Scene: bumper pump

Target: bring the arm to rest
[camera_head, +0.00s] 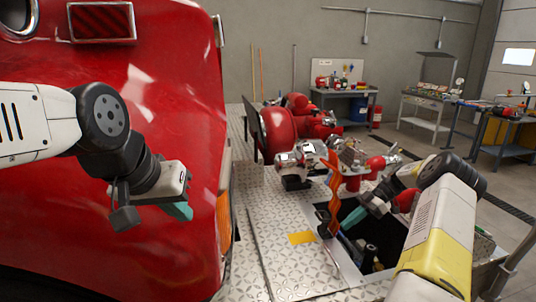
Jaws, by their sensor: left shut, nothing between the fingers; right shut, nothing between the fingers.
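My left gripper (180,211) hangs at the left in front of the red vehicle body, its teal fingers shut and empty. My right gripper (373,204) reaches in from the right, shut and empty, over the dark opening in the bumper. Whether the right gripper touches any fitting cannot be told.
The red vehicle (120,120) fills the left side. The patterned metal bumper plate (275,240) has a dark opening (384,226) with parts inside. Workbenches (342,92) stand along the far wall. Open floor lies between the benches and the bumper.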

